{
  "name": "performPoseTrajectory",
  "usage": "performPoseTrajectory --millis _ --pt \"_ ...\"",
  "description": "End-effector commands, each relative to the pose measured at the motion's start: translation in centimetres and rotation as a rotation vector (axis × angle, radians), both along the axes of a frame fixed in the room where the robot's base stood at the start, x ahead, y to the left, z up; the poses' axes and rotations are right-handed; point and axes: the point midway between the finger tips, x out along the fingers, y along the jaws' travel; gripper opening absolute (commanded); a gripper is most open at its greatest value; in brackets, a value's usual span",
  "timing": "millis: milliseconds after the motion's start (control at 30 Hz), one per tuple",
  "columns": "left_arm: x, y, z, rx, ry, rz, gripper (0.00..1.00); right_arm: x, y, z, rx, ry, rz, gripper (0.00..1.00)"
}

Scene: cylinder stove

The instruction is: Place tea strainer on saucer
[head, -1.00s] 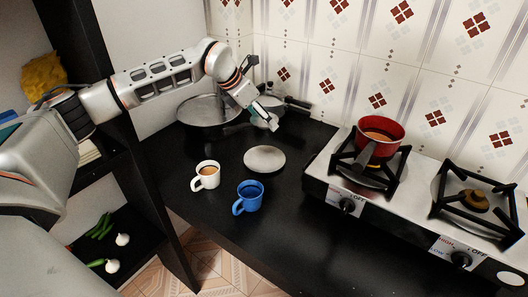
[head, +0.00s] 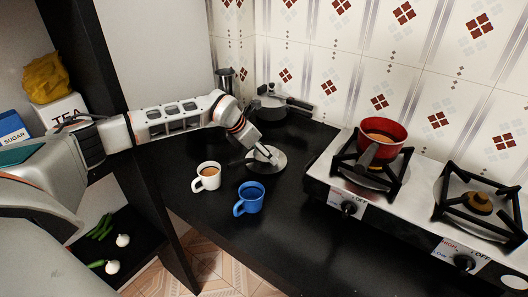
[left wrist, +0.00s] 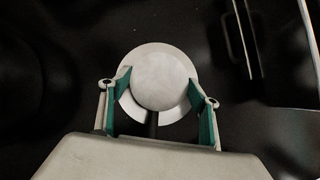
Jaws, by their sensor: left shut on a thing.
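The tea strainer (left wrist: 160,80) is a pale round bowl with a dark handle (left wrist: 152,124), which also shows in the head view (head: 237,163). My left gripper (head: 262,153) is shut on the strainer; in the left wrist view its green-padded fingers (left wrist: 160,98) lie on both sides of it. The pale round saucer (head: 279,164) lies on the black counter below the gripper. In the left wrist view the saucer's rim (left wrist: 135,110) shows around the strainer, which is over it. I cannot tell whether they touch. My right gripper is not in view.
A white mug (head: 208,178) and a blue mug (head: 247,204) stand in front of the saucer. The stove (head: 330,188) with a red pot (head: 380,140) is at the right. A dark pot (head: 272,104) stands behind. Counter right of the blue mug is clear.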

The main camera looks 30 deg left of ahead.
Motion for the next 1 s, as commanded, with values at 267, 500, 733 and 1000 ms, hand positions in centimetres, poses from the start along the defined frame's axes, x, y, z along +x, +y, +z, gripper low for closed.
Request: performPoseTrajectory --millis 267,500,733,1000 --pt "0.0 0.0 -0.2 0.0 0.0 0.0 0.37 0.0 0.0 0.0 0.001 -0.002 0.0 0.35" --pt "0.0 0.0 -0.2 0.0 0.0 0.0 0.79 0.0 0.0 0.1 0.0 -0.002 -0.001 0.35" --pt "0.0 0.0 0.1 0.0 -0.001 0.0 0.79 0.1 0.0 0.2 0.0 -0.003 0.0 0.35" --pt "-1.7 1.1 3.4 0.001 -0.004 0.0 0.79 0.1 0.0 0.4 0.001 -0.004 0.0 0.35"
